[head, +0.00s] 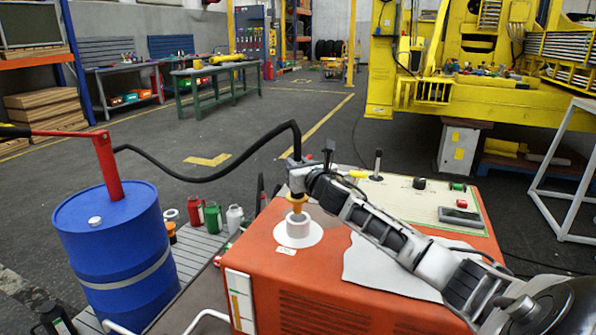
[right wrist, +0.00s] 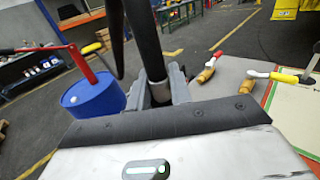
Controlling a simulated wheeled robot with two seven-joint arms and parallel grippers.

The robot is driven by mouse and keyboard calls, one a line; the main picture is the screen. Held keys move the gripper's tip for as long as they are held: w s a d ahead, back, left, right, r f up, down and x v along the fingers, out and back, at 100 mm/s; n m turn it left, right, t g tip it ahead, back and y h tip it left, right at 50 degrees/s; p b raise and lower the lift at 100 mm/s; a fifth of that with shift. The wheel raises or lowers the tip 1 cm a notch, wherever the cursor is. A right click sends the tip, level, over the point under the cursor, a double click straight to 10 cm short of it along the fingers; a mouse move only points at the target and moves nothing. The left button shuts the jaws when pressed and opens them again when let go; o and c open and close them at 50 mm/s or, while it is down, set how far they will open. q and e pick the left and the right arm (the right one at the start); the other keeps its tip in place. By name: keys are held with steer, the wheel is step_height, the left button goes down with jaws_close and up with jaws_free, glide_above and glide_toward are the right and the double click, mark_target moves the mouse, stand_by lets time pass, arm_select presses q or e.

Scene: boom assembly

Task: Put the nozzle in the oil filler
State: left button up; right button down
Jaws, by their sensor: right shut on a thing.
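My right gripper (head: 298,177) is shut on the nozzle, at the end of the black hose. The nozzle's yellow-orange tip (head: 297,203) points down at the white oil filler (head: 298,230) on top of the orange machine (head: 262,250). The tip appears at the filler's mouth; I cannot tell whether it is inside or just above. In the right wrist view the gripper fingers (right wrist: 163,88) close around the black nozzle or hose (right wrist: 146,45); the tip and filler are hidden there. My left gripper is not in view.
A blue drum (head: 115,262) with a red pump (head: 105,160) stands at the left. The black hose (head: 205,180) arches from it to the nozzle. Several bottles and cans (head: 213,217) stand between drum and machine. A control panel (head: 425,198) with knobs is on the machine's right.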

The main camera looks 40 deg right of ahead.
steer(key=shift+f, duration=0.55)
steer(key=shift+f, duration=0.1)
steer(key=shift+f+b, duration=0.45)
steer(key=shift+f, duration=0.1)
steer(key=c, duration=1.3)
jaws_free()
steer(key=shift+f, duration=0.1)
steer(key=shift+o, duration=0.2)
